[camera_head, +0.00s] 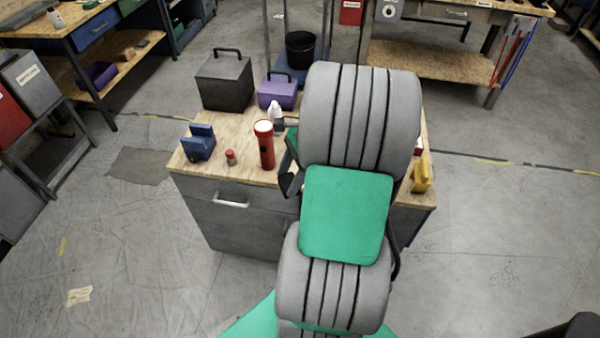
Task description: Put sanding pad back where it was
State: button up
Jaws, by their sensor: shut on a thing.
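My grey and green arm rises through the middle of the view and covers much of the wood-topped workbench (212,167). A black part of my gripper (290,183) seems to show at the arm's left edge, over the bench's front edge. Its fingertips are hidden behind the arm. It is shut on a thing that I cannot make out. I cannot pick out a sanding pad anywhere on the visible bench top.
On the bench stand a blue block-like object (198,142), small red-capped bottle (231,157), red flashlight (265,144), white bottle (274,115), dark box (225,80), purple box (278,91) and yellow object (421,175).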

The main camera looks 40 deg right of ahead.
jog(key=s+d+r+m+t+h, duration=0.2)
jog(key=d+m, duration=0.3)
jog(key=m, duration=0.2)
jog(key=w+d+f, duration=0.2)
jog(key=w+f, duration=0.1)
jog(key=w+d+f, duration=0.2)
jog(key=w+f, duration=0.1)
jog(key=w, duration=0.1)
jog(key=w+d+f, duration=0.3)
jog(key=shift+w+f, duration=0.25)
jog(key=shift+f, duration=0.1)
notch_tip(320, 180, down, 3)
jog(key=shift+w+d+f, duration=0.1)
jog(key=o, duration=1.2)
